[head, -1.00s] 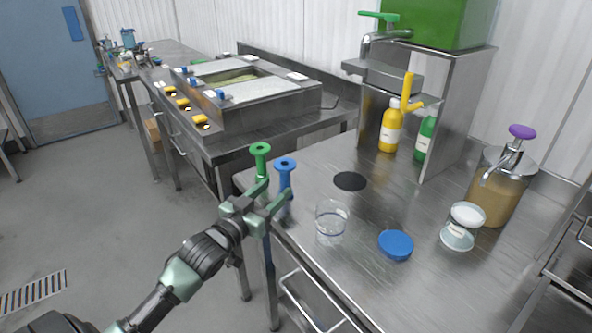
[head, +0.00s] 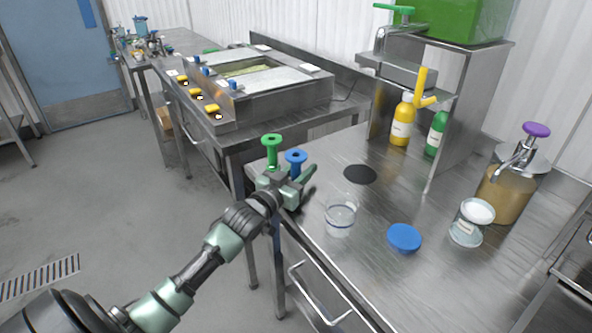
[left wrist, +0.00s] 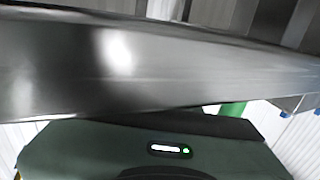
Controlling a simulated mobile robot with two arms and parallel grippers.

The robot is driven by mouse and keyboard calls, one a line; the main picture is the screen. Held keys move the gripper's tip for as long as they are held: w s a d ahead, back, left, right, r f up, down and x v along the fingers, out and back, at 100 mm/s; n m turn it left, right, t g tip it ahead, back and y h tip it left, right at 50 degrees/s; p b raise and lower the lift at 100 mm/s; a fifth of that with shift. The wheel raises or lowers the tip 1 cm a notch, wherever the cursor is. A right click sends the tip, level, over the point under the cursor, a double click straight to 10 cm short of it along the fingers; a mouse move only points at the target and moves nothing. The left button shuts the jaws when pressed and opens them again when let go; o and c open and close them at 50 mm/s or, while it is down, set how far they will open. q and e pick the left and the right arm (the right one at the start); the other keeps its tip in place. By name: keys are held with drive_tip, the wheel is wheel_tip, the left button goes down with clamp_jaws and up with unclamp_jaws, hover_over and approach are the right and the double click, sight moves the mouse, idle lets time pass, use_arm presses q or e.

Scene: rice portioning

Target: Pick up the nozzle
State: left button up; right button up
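Two spool-shaped pieces with flanged tops, either of which may be the nozzle, stand upright at the near left corner of the metal table in the head view. One is green (head: 271,150) and one is blue (head: 296,158). My left gripper (head: 290,183) is at the blue piece, its fingers spread on either side. The gripper hides the blue piece's lower part, and I cannot tell whether it touches. The left wrist view shows mostly a blurred grey metal surface (left wrist: 150,65) and the dark green gripper body. My right gripper is not in view.
On the metal table (head: 375,215) are a clear cup (head: 340,215), a blue lid (head: 404,237), a white-lidded jar (head: 470,224) and a purple-topped pump container (head: 507,190). Yellow (head: 402,122) and green (head: 436,135) bottles stand under the dispenser. A drawer handle (head: 322,300) is below the front edge.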

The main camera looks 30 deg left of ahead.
use_arm(q)
clamp_jaws()
drive_tip(key=shift+r, duration=0.1)
wheel_tip(320, 180, up, 20)
drive_tip(key=shift+p, duration=0.4)
